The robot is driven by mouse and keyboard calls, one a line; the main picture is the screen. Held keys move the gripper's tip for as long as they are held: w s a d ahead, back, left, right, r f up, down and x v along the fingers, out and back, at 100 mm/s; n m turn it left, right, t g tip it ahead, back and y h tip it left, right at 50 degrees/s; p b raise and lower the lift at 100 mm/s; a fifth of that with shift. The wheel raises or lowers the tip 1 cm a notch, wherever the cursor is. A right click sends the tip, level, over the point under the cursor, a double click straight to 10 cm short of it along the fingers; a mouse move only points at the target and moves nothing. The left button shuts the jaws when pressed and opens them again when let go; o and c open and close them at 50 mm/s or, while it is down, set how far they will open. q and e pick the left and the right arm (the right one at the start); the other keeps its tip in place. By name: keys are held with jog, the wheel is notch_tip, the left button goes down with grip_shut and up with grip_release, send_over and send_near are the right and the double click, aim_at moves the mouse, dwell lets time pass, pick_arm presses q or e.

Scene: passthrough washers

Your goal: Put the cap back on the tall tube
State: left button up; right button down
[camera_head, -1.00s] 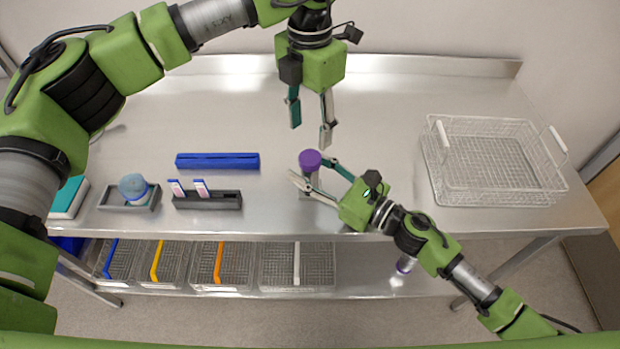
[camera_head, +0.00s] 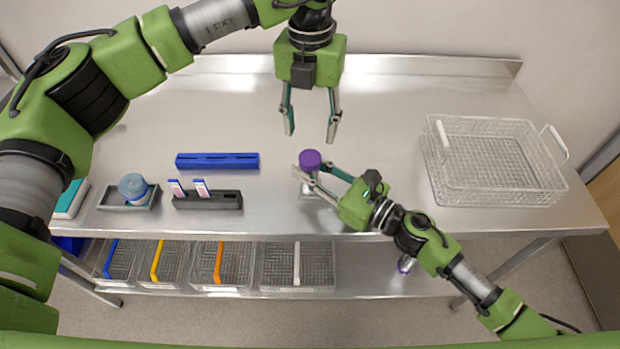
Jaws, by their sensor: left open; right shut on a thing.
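A purple cap (camera_head: 310,160) shows as a round top over a pale tube (camera_head: 309,189) near the front middle of the table. Whether the cap is fully seated on the tube cannot be told from above. My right gripper (camera_head: 312,171) is shut on the tube just under the cap, one finger on each side. The fingers hide part of the tube. My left gripper (camera_head: 311,134) is open and empty, pointing down above and behind the cap, apart from it.
A wire basket (camera_head: 432,170) stands at the right. A blue rack (camera_head: 217,161), a dark holder (camera_head: 222,202) with two small upright items and a grey tray (camera_head: 113,201) with a blue round-topped item are at the left.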

aim_at(310, 156)
pick_arm(q)
jog(key=n, duration=1.5)
jog(key=shift+n, duration=0.4)
jog(key=n, duration=0.5)
jog(key=shift+f, duration=4.05)
